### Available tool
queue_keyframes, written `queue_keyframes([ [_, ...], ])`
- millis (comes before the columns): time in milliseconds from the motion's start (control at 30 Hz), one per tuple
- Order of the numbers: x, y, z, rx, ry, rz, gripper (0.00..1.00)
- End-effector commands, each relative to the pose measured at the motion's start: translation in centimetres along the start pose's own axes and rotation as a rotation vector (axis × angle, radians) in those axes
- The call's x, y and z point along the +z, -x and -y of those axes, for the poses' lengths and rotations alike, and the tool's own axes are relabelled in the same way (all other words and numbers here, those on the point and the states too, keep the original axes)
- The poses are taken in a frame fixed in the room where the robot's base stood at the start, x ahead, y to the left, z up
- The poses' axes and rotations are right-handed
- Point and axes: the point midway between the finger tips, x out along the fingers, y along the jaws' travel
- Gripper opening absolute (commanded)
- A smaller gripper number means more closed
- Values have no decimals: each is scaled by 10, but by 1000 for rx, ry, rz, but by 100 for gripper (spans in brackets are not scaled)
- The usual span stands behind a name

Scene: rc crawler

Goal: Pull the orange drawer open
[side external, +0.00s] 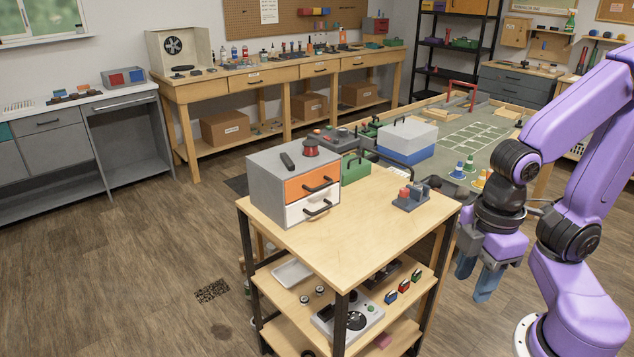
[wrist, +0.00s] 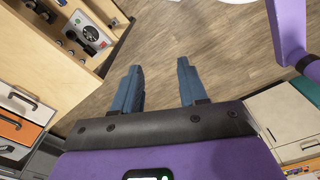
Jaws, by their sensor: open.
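The orange drawer (side external: 312,184) is the upper drawer of a small grey cabinet (side external: 265,190) on the wooden cart top. It looks shut and has a black bar handle (side external: 316,186). A white drawer (side external: 311,207) with a similar handle sits below it. In the wrist view the orange drawer (wrist: 14,130) shows at the left edge. My gripper (side external: 480,279) hangs at the right of the cart, below its top and well apart from the drawer. In the wrist view its two blue fingers (wrist: 160,88) are spread with nothing between them.
A small grey device (side external: 411,196) stands on the cart top (side external: 375,225) near the right edge. A green box (side external: 354,169) is behind the cabinet. The cart top before the drawers is clear.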

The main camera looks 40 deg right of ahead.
Motion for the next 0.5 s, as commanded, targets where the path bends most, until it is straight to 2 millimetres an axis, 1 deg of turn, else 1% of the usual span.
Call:
queue_keyframes([
  [67, -1, 0, 0, 0, -4, 0, 38],
  [167, -9, 4, -5, 0, -50, -3, 38],
  [267, -29, 11, -17, 2, -166, -11, 38],
  [367, -58, 22, -39, 3, -345, -21, 38],
  [400, -69, 27, -49, 3, -423, -25, 38],
  [467, -86, 33, -66, 4, -541, -32, 38],
  [500, -96, 38, -78, 4, -620, -37, 38],
])
